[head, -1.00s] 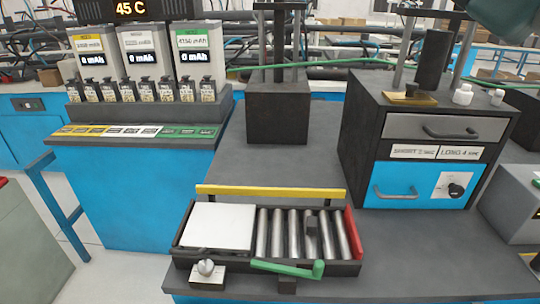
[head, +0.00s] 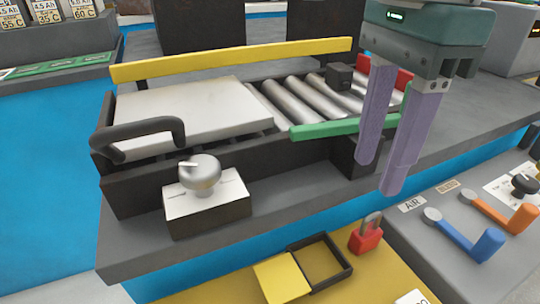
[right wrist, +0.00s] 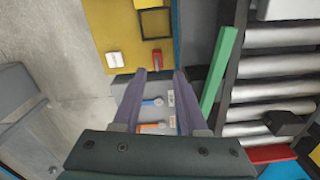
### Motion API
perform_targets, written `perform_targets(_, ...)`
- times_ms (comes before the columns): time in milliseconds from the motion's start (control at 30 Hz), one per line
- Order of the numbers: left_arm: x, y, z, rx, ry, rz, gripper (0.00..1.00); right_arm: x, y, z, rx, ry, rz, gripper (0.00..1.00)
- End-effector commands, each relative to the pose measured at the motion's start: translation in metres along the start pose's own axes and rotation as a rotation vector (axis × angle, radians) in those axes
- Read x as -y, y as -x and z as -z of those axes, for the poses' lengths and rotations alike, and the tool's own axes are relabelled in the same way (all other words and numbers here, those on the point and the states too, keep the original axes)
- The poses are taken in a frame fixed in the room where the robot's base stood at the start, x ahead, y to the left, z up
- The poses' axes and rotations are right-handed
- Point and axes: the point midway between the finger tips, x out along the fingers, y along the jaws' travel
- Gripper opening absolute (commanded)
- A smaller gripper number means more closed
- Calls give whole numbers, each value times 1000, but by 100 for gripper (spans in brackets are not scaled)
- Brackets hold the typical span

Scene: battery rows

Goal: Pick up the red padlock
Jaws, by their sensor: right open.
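The red padlock (head: 366,236) stands on a yellow surface (head: 375,279) at the bottom of the head view, its grey shackle up. It also shows in the right wrist view (right wrist: 156,58), small and beyond the fingertips. My right gripper (head: 380,178) hangs above and a little to the right of the padlock in the head view. Its two purple fingers are apart with nothing between them, and they do not touch the padlock. My left gripper is not in view.
A black-framed open box (head: 348,267) sits left of the padlock. A grey panel with a blue lever (head: 475,243) and an orange lever (head: 507,219) lies to the right. The roller tray with its green bar (head: 335,128) stands behind, close to my right fingers.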

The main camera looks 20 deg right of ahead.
Motion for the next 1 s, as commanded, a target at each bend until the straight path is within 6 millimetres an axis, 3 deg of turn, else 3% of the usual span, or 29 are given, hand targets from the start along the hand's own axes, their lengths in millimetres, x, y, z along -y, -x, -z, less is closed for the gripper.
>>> perform_targets(667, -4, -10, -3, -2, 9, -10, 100, -4, -90, 2, -10, -2, -4, 42)
perform_targets(967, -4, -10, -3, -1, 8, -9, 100, -3, -96, 2, -8, 0, -2, 42)
perform_targets(1000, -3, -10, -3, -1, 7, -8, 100, -3, -96, 2, -8, 0, -2, 39)
